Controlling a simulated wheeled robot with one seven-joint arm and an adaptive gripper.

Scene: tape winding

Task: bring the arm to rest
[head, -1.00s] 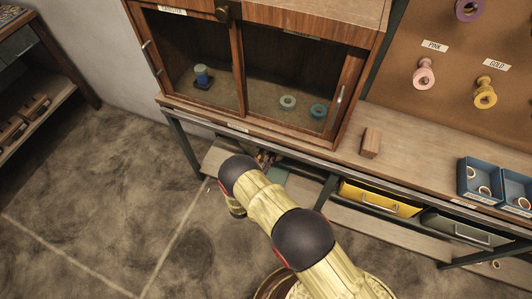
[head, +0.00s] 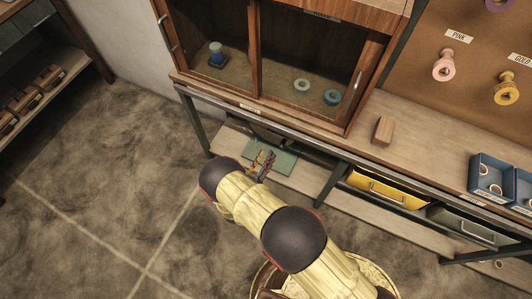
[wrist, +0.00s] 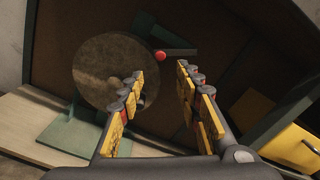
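My gripper (head: 262,164) is out over the lower shelf below the cabinet in the head view, close to a green base plate (head: 283,160). In the wrist view my gripper (wrist: 160,95) has its two yellow-padded fingers apart, with nothing between them. Beyond the fingers stands a round brown disc (wrist: 98,58) on a green stand (wrist: 72,135). A small red knob (wrist: 160,56) shows near the disc's right edge. The left finger overlaps the disc in the picture; I cannot tell whether they touch.
The glass-fronted cabinet (head: 254,60) stands on the bench above my arm, with a blue spool (head: 217,55) and two rings inside. A wooden block (head: 383,130) lies on the bench. A yellow drawer (head: 385,190) and a bench leg (head: 327,185) are to the right. The floor (head: 100,190) at left is clear.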

